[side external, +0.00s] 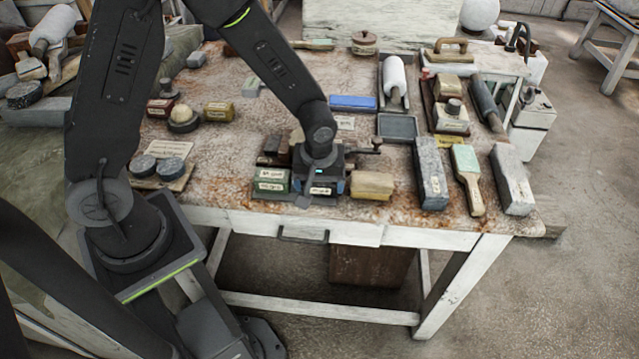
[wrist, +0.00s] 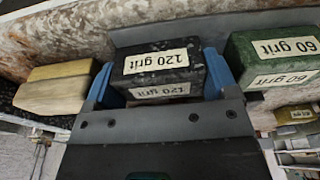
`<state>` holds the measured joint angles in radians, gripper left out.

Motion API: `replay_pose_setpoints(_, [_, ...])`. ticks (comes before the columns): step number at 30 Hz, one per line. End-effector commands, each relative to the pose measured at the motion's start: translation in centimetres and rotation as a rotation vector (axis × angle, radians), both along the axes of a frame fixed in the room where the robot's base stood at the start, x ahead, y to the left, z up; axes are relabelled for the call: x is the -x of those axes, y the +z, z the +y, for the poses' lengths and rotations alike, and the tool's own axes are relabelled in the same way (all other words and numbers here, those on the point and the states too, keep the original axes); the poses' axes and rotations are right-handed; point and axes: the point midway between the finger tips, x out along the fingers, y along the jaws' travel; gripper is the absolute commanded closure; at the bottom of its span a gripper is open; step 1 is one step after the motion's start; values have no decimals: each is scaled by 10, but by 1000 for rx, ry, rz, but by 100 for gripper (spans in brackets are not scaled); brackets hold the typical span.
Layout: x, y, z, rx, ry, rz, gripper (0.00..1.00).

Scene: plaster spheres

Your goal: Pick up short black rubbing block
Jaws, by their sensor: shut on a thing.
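The short black rubbing block (wrist: 165,62) has white "120 grit" labels, upside down in the wrist view. It sits between the two blue fingers of my gripper (wrist: 158,80), which is shut on it. In the side external view my gripper (side external: 319,185) is low at the front edge of the table, with the block mostly hidden by the wrist. I cannot tell whether the block touches the tabletop.
A green "60 grit" block (wrist: 268,57) stands close beside one finger and a tan block (wrist: 55,88) beside the other. On the table (side external: 225,165), long grey blocks (side external: 430,172) and a green-topped brush (side external: 467,178) lie to the right. Open tabletop lies to the left.

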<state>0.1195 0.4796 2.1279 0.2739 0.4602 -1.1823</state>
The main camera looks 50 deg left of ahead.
Motion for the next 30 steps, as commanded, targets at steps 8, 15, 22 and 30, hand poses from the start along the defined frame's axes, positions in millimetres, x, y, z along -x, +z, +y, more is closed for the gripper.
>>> replay_pose_setpoints(8, [-1,3,0,0,1,-3,51])
replay_pose_setpoints(15, [-1,30,0,1,1,-7,51])
replay_pose_setpoints(22, [11,63,35,0,8,-6,51])
replay_pose_setpoints(30, [30,95,85,-1,8,-5,51])
